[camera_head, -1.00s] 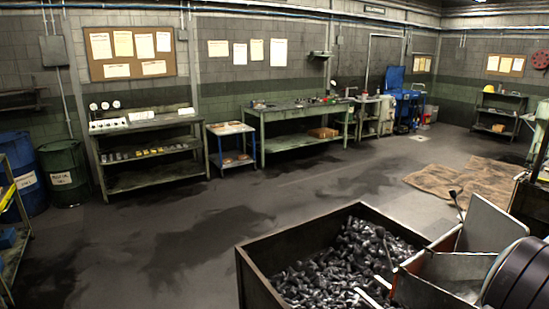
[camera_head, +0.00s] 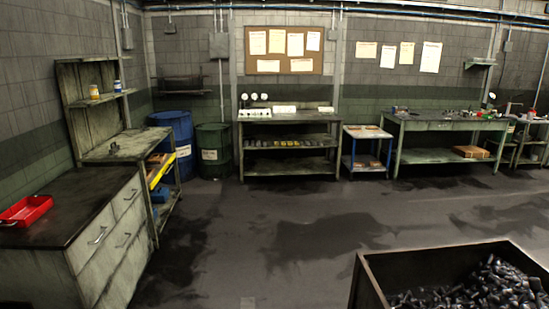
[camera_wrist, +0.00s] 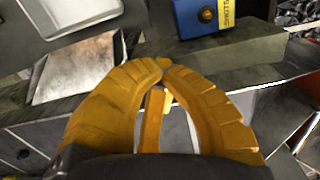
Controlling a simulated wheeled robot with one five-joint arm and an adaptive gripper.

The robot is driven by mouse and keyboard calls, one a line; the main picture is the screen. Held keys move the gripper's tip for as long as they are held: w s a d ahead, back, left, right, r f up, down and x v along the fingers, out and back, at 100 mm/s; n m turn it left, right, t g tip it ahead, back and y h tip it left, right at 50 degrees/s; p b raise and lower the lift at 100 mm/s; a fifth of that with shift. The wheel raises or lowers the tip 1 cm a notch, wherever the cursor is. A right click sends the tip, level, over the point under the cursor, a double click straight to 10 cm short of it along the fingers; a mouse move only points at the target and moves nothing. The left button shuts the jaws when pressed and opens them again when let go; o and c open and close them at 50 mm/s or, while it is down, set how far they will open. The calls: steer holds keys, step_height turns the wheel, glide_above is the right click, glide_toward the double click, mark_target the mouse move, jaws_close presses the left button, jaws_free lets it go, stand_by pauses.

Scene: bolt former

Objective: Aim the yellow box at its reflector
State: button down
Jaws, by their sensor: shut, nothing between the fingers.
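My gripper (camera_wrist: 163,68) is in the wrist view, with its orange-yellow fingers shut and their tips together. It is not in the head view. A small yellow patch (camera_wrist: 167,101) shows in the gap between the fingers; I cannot tell what it belongs to. I cannot make out the yellow box or its reflector in either view. A blue box (camera_wrist: 190,24) with an orange knob and a yellow label is beyond the fingertips, at the top of the wrist view.
A bin of dark bolts (camera_head: 372,290) is at the lower right. A drawer cabinet (camera_head: 82,255) with a red tray (camera_head: 25,211) stands at the left. Two drums, a shelf bench (camera_head: 290,118) and a green workbench (camera_head: 445,125) line the back wall. The middle floor is clear.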

steer(key=shift+d+f, duration=0.1)
steer(key=shift+f, duration=0.1)
stand_by(0.3)
steer(key=shift+s+d+p, duration=0.1)
steer(key=shift+s+p, duration=0.5)
steer(key=shift+p, duration=0.3)
steer(key=shift+a, duration=0.2)
stand_by(0.4)
steer(key=shift+s+r, duration=0.1)
steer(key=shift+r, duration=0.05)
step_height(320, 180, up, 6)
steer(key=p, duration=0.5)
steer(key=shift+a, duration=0.1)
